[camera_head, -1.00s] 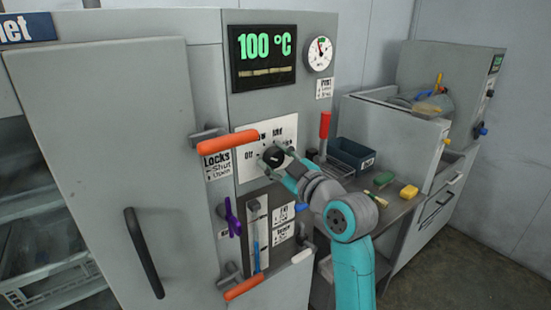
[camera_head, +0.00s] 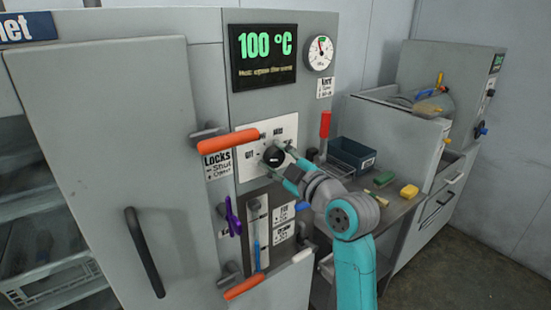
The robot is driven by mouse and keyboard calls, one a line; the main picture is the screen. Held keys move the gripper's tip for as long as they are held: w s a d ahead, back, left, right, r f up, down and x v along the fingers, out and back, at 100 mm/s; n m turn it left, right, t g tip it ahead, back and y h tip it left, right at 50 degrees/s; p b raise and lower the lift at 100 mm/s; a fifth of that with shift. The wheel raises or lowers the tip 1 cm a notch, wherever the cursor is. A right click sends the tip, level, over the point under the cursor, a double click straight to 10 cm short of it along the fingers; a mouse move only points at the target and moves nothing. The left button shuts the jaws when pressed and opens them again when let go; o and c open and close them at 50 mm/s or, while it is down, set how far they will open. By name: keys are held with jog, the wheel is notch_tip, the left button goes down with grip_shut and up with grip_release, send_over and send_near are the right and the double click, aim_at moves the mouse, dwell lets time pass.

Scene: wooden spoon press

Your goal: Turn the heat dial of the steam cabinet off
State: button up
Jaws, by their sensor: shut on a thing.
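The dial's exact setting is too small to tell. The display (camera_head: 263,57) above reads 100 °C in green, with a small line of text under it.
Orange-handled locks (camera_head: 228,141) (camera_head: 244,288) flank the panel edge. A round gauge (camera_head: 319,53) is at the upper right. A purple handle (camera_head: 232,216) and a red-handled lever (camera_head: 325,127) stand near the dial. A bench with a dark bin (camera_head: 352,153) and yellow sponge (camera_head: 409,191) is to the right.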

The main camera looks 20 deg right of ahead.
jog(key=o, duration=1.2)
jog(key=shift+c, duration=0.2)
jog(key=r+v, duration=0.1)
jog(key=v, duration=1.1)
jog(key=shift+f, duration=0.45)
jog(key=s+a+f+m+g+h, duration=0.1)
jog(key=s+f+m+h, duration=0.35)
jog(key=f, duration=0.85)
jog(key=s+f+m+h, duration=0.1)
jog(key=s+f+m, duration=0.5)
jog(key=s+f, duration=0.5)
jog(key=s+a+f+m+g, duration=0.1)
jog(key=s+f, duration=0.3)
jog(key=s, duration=0.9)
jog(key=s+a+f+m+g, duration=0.1)
jog(key=s+f+m, duration=0.1)
jog(key=s, duration=1.1)
jog(key=shift+s+a+f+h, duration=0.35)
jog(key=shift+s+f, duration=0.05)
jog(key=shift+f, duration=0.45)
